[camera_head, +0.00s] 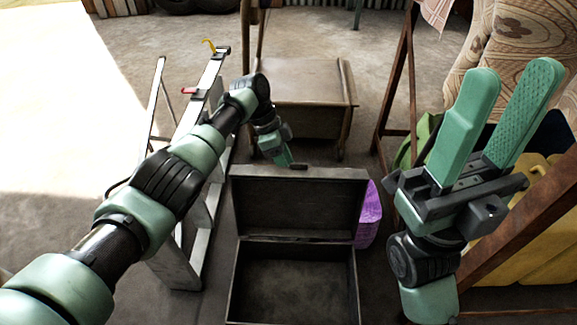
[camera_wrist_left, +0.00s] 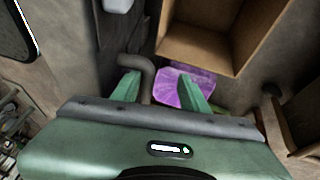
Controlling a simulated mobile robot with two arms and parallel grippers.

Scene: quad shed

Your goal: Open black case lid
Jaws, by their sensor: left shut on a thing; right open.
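The black case (camera_head: 296,285) stands open on the floor, and its inside looks empty. Its lid (camera_head: 300,205) is raised roughly upright at the back, inner face toward me. My left gripper (camera_head: 287,161) is at the lid's top edge, seen small. In the left wrist view, a grey bent bar (camera_wrist_left: 146,72), like a handle, sits between the fingers of my left gripper (camera_wrist_left: 163,88), which is shut on it. How the bar joins the lid is hidden. My right gripper (camera_head: 512,78) is open and empty, raised at the right, well away from the case.
A stepladder (camera_head: 203,205) stands left of the case, close to my left arm. A purple object (camera_head: 369,215) is just right of the case. A wooden cabinet (camera_head: 300,85) stands behind. Yellow containers (camera_head: 540,225) and a rusty frame (camera_head: 520,215) crowd the right side.

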